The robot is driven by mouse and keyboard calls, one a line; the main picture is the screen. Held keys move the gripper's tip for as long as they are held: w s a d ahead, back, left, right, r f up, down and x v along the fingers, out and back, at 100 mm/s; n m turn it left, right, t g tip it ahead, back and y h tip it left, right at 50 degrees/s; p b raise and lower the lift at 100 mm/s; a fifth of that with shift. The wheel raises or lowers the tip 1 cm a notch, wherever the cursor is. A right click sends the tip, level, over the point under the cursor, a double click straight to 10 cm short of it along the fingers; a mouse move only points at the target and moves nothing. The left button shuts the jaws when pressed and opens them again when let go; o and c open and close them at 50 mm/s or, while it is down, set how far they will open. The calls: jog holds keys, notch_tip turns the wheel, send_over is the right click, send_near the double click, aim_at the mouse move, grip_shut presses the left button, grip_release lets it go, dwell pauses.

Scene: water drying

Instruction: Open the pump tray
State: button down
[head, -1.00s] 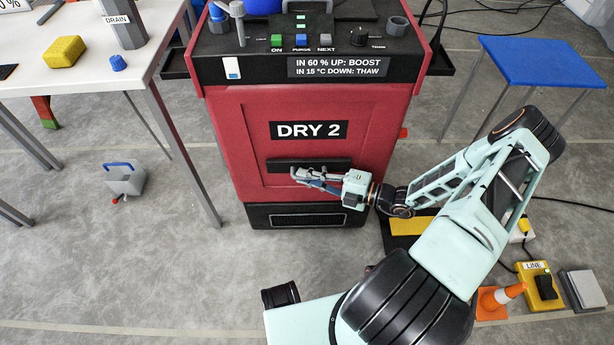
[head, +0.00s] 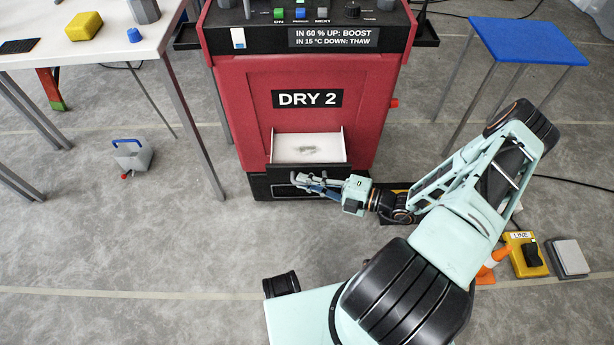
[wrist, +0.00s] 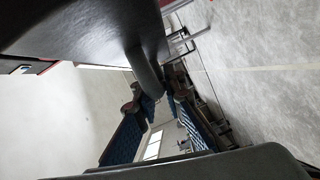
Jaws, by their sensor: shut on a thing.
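The pump tray (head: 310,150) is a white tray in the front of the red DRY 2 machine (head: 245,110). It stands pulled out, and its white inside with a grey patch shows in the head view. Its dark front handle (head: 285,171) runs along the near edge. My gripper (head: 306,182) is at this front edge, shut on the handle. In the wrist view my gripper's fingers (wrist: 170,115) show close against dark parts, and the white tray interior (wrist: 60,115) fills the left. The exact finger contact is partly hidden.
A white table (head: 60,50) with a yellow block (head: 83,26) stands at left. A blue-topped stool (head: 527,40) stands at right.

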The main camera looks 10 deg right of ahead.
jog(key=shift+s+a+p, duration=0.2)
jog(key=shift+s, duration=0.7)
jog(key=shift+s+a+p, duration=0.15)
jog(key=shift+s, duration=0.75)
jog(key=c, duration=2)
grip_release()
jog(key=v, duration=1.2)
